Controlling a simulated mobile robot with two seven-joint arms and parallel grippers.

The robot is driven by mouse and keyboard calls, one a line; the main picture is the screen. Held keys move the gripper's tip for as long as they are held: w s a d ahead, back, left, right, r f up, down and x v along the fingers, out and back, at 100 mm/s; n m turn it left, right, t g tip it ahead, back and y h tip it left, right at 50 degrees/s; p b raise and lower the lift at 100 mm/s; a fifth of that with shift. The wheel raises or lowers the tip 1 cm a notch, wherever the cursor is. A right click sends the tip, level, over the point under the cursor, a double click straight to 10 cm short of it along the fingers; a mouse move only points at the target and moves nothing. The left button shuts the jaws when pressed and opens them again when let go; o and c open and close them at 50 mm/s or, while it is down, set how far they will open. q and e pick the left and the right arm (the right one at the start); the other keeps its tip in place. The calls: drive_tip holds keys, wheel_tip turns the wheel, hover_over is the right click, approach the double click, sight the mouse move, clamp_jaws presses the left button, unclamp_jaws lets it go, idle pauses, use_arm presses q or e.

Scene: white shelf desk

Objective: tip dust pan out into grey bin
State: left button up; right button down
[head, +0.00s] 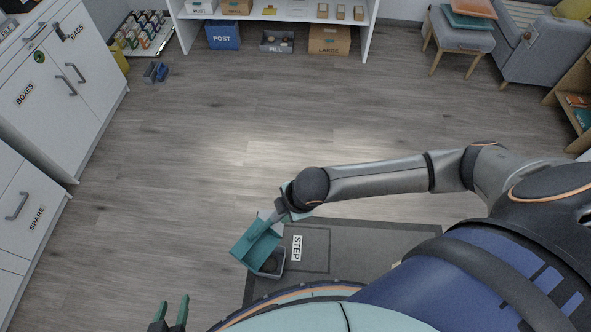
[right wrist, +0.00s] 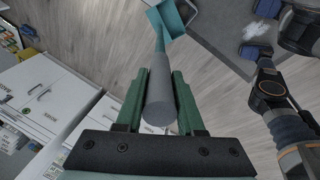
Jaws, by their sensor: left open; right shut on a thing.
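The teal dust pan (head: 257,246) hangs from my right gripper (head: 287,207) above the dark mat, its tray tilted. In the right wrist view my right gripper (right wrist: 158,95) is shut on the pan's grey handle (right wrist: 158,98), with the teal tray (right wrist: 172,20) beyond. I cannot tell whether the pan holds anything. A small dark grey object (head: 272,263) shows at the pan's lower right edge; I cannot tell if it is the grey bin. My left gripper (head: 172,314) is open and empty at the bottom left.
A dark mat marked STEP (head: 320,243) lies on the floor. White cabinets (head: 55,85) stand at left. A grey stool (head: 458,38) is back right. The middle floor is clear.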

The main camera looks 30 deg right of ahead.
drive_tip(key=w+a+r+g+b, duration=0.1)
drive_tip(key=w+a+r+b, duration=0.1)
drive_tip(key=w, duration=0.4)
drive_tip(key=w+a+r+g+h+b, duration=0.1)
drive_tip(key=w+a+r+b, duration=0.1)
drive_tip(key=w+a+b, duration=0.2)
drive_tip(key=w+a+r+g+b, duration=0.1)
drive_tip(key=w+a+b, duration=0.3)
drive_tip(key=w, duration=0.6)
drive_tip(key=shift+w+r+g+h+b, duration=0.3)
drive_tip(key=shift+r+h+b, duration=0.15)
drive_tip(key=shift+r, duration=0.2)
